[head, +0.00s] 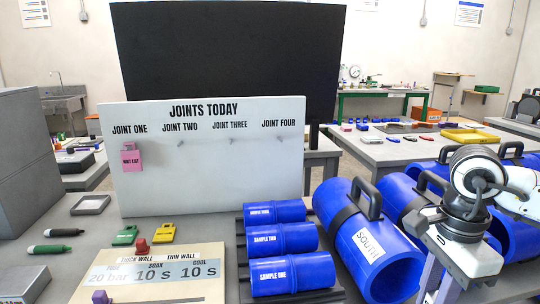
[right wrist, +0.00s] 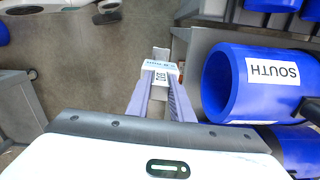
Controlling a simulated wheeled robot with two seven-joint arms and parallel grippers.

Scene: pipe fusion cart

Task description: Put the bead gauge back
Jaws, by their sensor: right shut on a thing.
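My right gripper (head: 432,284) comes in at the right of the head view, pointing down beside the blue pipe marked SOUTH. In the right wrist view its two fingers (right wrist: 160,98) are shut on a small grey and white piece with a lettered label (right wrist: 160,67), which looks like the bead gauge. The label is too small to read fully. A grey strip of the piece sticks out beyond the fingertips. In the head view the held piece cannot be made out. My left gripper is not in view.
Blue pipe SOUTH (head: 367,237) with a black handle lies close to the right gripper. Blue sample pipes (head: 283,240) sit in a rack left of it. A white joints board (head: 210,180) stands behind. Coloured tags (head: 163,234), pens (head: 48,248) and a settings plate (head: 150,275) lie left.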

